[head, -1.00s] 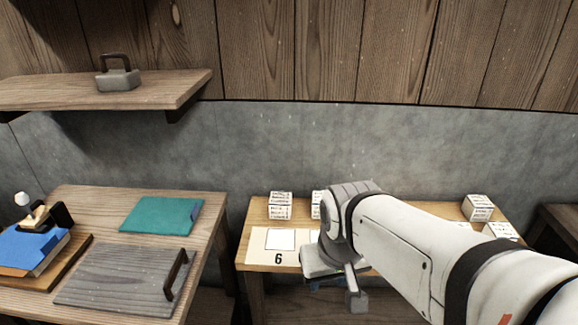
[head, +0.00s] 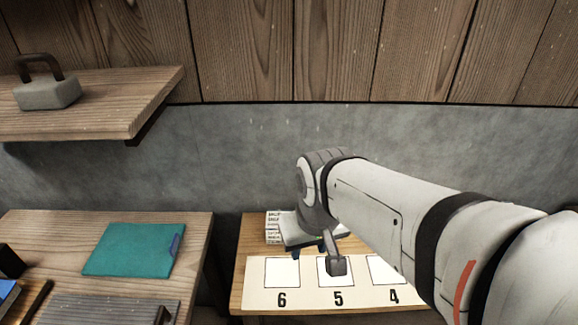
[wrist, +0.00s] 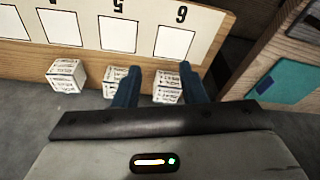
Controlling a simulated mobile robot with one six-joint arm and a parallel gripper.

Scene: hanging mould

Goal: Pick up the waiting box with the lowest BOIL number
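Small white boxes with printed labels stand along the back of the wooden table. In the wrist view they show as a left box (wrist: 67,75), a middle box (wrist: 114,81) and a right box (wrist: 168,84). Their print is too small to read. My gripper (wrist: 160,69) is open, its blue fingers pointing down, with the right box showing between them; I cannot tell its height above it. In the head view my gripper (head: 309,252) partly covers the leftmost box (head: 273,226), and my arm hides the table's right part.
A white strip (head: 312,299) with square places numbered 6, 5 and 4 lies along the table's front; it shows upside down in the wrist view. A side table at left holds a teal folder (head: 130,249). A shelf (head: 110,106) bears a grey weight (head: 47,92).

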